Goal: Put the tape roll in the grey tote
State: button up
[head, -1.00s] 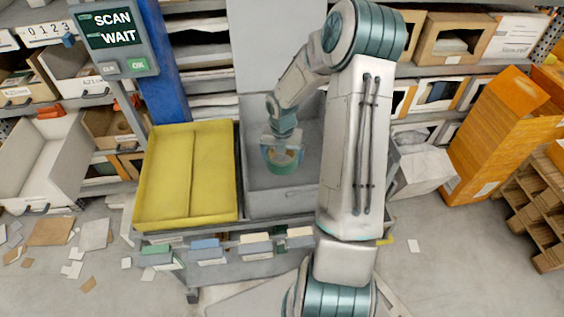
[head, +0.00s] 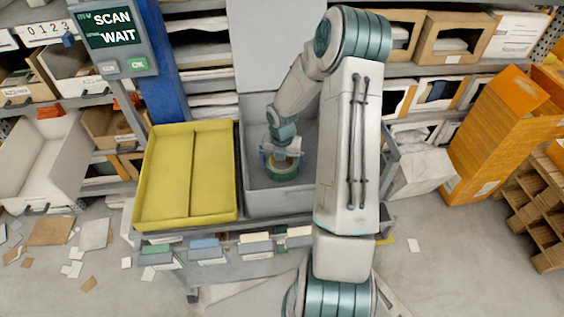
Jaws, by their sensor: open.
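The tape roll (head: 283,172), a green ring, is inside the grey tote (head: 279,205), toward its left side. The tote stands on the cart, right of the yellow tote. My gripper (head: 281,163) is over the roll, inside the tote's outline, with its jaws open. Its fingers overlap the roll's far edge in the picture; I cannot tell whether they touch it. My arm hides the right part of the tote.
A yellow tote (head: 142,190) with a middle divider sits beside the grey one. Card tabs (head: 205,248) line the cart's front. A scan screen (head: 112,30) and blue post stand at the left rear. An orange carton (head: 500,135) stands right.

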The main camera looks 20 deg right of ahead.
jog(key=s+a+r+m+h, duration=0.1)
jog(key=s+a+r+m, duration=0.15)
jog(key=r, duration=0.65)
jog(key=s+a+r+m, duration=0.15)
jog(key=r+m, duration=0.25)
jog(key=r, duration=0.5)
jog(key=s+a+r+m+t, duration=0.1)
jog(key=s+a+r+m, duration=0.1)
jog(key=s+m, duration=0.4)
jog(key=s+a+r+m+t, duration=0.1)
jog(key=s+a+r+m, duration=0.2)
jog(key=s+m, duration=0.3)
jog(key=s+a+r+m+t+y, duration=0.1)
jog(key=s+r+m, duration=0.4)
jog(key=m, duration=0.5)
jog(key=shift+s+a+m, duration=0.35)
jog(key=shift+s+a, duration=0.15)
jog(key=shift+a, duration=0.3)
jog(key=shift+r, duration=0.1)
